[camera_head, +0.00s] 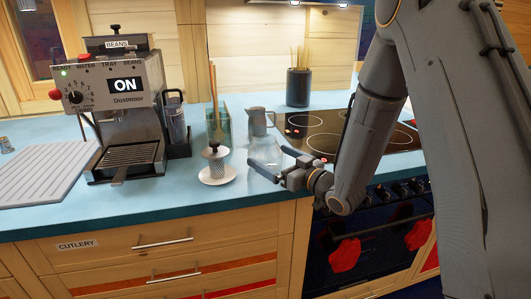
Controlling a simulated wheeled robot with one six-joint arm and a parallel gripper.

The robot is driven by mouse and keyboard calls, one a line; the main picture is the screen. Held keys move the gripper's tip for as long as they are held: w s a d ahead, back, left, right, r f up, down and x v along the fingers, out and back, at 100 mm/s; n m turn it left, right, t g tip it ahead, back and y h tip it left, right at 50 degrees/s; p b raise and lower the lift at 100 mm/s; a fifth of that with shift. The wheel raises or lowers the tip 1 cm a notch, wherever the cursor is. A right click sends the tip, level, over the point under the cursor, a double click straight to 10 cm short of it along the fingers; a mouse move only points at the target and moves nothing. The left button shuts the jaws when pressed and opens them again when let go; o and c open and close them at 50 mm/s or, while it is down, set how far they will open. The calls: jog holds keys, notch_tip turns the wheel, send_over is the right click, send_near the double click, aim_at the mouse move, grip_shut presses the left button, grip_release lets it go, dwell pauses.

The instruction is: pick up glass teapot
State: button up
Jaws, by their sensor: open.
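A faint, clear glass shape, which seems to be the glass teapot (268,154), stands on the blue counter (222,203) left of the hob. It is very see-through, so its outline, lid and handle cannot be made out. My gripper (267,158) reaches in from the right, low over the counter. Its two fingers are spread apart and point left. The clear shape shows at and between the fingers, but I cannot tell whether they touch it. The fingers hide part of it.
A grey metal jug (258,121) stands just behind. A white saucer with a patterned shaker (215,165) and a greenish glass holder (219,127) stand left. A coffee machine (126,105) is farther left; the black hob (345,138) lies right. The counter's front edge is close.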

jog(key=shift+w+a, duration=0.4)
jog(key=shift+w, duration=0.1)
jog(key=c, duration=1.2)
jog(key=shift+o, duration=0.2)
